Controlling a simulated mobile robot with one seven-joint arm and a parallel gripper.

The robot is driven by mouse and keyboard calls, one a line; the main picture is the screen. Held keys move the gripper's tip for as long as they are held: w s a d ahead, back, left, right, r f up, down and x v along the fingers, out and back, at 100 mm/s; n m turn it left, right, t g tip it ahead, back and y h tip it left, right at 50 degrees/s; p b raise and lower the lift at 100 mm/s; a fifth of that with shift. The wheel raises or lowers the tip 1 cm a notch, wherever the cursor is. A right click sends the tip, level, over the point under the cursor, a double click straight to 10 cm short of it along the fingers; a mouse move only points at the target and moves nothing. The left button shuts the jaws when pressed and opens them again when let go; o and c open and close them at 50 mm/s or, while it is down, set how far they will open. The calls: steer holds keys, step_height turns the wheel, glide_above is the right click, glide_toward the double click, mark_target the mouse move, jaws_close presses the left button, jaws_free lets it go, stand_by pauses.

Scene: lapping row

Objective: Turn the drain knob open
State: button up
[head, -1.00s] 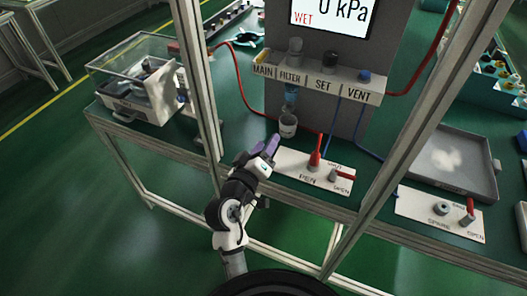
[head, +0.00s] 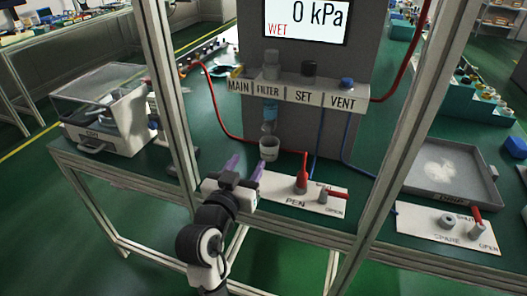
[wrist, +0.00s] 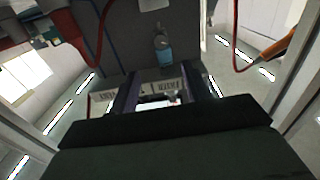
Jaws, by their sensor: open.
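A clear cup (head: 270,149) stands below the knob. My gripper (head: 243,167) is open and empty, its two purple fingers apart, in front and a little left of the cup and lower than the knob.
Frame posts (head: 172,100) stand left and right of the panel. The PEN plate (head: 285,190) with red-handled valves lies right of my gripper. A clear-lidded balance (head: 105,110) sits at left, a grey tray (head: 450,170) at right. Red and blue hoses cross nearby.

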mark_target(266, 131)
steer(key=shift+m, duration=0.5)
steer(key=p+x, duration=0.2)
steer(key=x, duration=1.1)
steer(key=shift+w+d, duration=0.1)
steer(key=shift+w, duration=0.25)
steer(key=c, duration=1)
